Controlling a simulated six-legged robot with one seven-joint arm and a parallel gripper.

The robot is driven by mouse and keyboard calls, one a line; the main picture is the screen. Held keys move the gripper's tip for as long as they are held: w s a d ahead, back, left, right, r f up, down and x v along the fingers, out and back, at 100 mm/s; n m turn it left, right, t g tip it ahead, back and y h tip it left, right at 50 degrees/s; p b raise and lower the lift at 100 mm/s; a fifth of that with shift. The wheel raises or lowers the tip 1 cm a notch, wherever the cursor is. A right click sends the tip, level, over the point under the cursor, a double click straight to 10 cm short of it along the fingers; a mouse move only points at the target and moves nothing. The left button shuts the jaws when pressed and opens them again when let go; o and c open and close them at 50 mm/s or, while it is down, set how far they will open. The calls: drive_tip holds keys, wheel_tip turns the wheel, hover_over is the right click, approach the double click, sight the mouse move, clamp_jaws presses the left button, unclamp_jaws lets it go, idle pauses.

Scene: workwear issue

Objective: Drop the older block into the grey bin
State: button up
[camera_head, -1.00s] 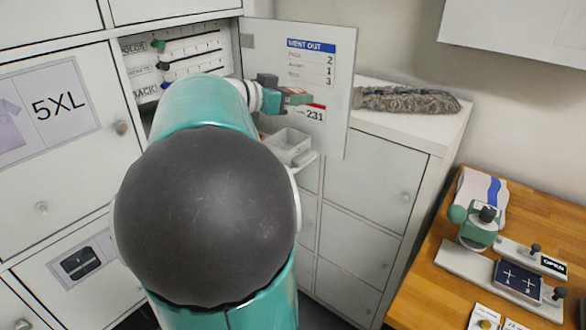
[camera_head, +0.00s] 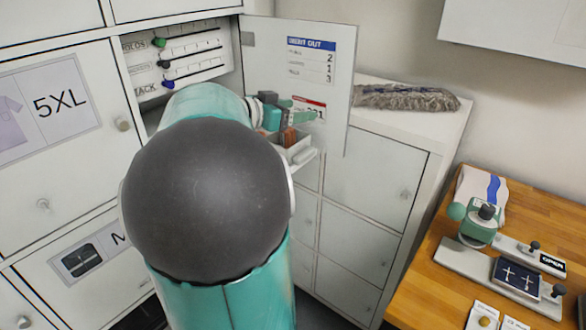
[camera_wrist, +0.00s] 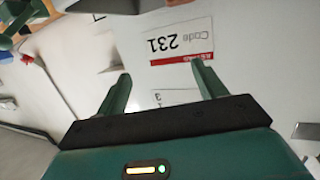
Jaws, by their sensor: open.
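A reddish-brown block (camera_head: 288,137) is upright at the small grey bin (camera_head: 302,154) on the open locker door, its lower part behind the bin's rim. I cannot tell whether it rests on the bin's floor or is still falling. My gripper (camera_head: 303,109) is just above the block, its two green fingers spread apart. In the wrist view my gripper (camera_wrist: 160,72) has nothing between its fingers, and the door lies beyond them. No age mark on the block is readable, and no second block is clearly seen.
The open door (camera_head: 262,60) carries a printed list and a card (camera_wrist: 178,42) reading Code 231. Coloured sliders (camera_head: 163,64) are inside the locker at left. A grey mop head (camera_head: 405,98) lies on the cabinet. A wooden bench (camera_head: 440,258) holds a green device.

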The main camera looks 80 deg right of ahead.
drive_tip(key=v, duration=1.3)
drive_tip(key=shift+w+a+r, duration=0.15)
drive_tip(key=shift+w+a, duration=0.05)
drive_tip(key=shift+a, duration=0.15)
